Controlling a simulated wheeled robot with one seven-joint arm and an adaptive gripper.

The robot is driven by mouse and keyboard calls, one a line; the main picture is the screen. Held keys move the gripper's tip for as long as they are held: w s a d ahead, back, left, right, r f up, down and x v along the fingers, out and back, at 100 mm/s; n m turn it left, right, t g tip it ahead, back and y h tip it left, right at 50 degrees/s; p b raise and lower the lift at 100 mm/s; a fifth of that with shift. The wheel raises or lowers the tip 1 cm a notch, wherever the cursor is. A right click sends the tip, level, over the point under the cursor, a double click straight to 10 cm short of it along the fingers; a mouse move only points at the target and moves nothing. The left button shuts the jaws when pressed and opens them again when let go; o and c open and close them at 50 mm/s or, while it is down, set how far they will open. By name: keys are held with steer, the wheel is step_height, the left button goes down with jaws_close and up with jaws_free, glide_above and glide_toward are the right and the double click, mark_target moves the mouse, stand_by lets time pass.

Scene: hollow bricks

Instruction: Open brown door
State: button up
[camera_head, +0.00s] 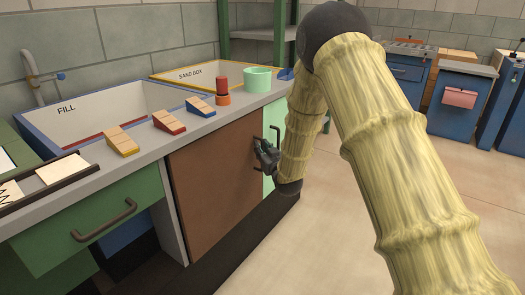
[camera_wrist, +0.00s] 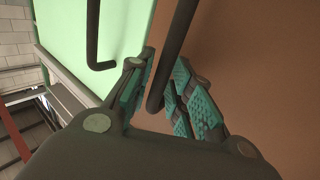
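The brown door (camera_head: 208,190) is on the front of the counter, below the worktop. It looks flush with the cabinet front, with no clear gap at its right edge. Its dark bar handle (camera_wrist: 180,25) stands near its right edge and passes between my fingers in the wrist view. My gripper (camera_head: 262,157) is at that handle; in the wrist view my gripper (camera_wrist: 160,85) has its teal-padded fingers close on both sides of the bar, and it looks shut on it. Exact finger contact is partly hidden.
A green door (camera_head: 270,128) with its own dark handle (camera_wrist: 92,40) adjoins on the right. A green drawer (camera_head: 95,220) is at the left. Wedge blocks (camera_head: 169,121) and a mint cup (camera_head: 257,79) stand on the counter. The floor (camera_head: 330,220) in front is clear.

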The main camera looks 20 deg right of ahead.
jaws_close()
steer(key=shift+s, duration=0.1)
